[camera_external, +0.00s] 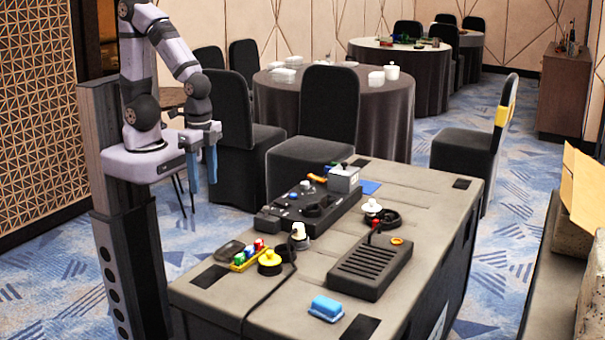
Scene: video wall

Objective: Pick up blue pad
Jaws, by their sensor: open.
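A bright blue pad (326,306), block-shaped, lies on the near end of the grey case-like table (420,200). A flat darker blue piece (370,187) lies at the far side of the table, beside a grey box. I cannot tell for certain which one the task calls the blue pad. My gripper (202,176) is open and empty, with two blue fingers pointing down. It hangs in the air beside my column, left of the table and apart from both blue things.
A black control panel (318,205), a black slotted device (370,265) with a cable, a yellow tray (246,261) of small coloured items, and a yellow-topped round piece (270,261) stand on the table. A black patch (361,327) lies right of the bright blue block. Chairs stand behind.

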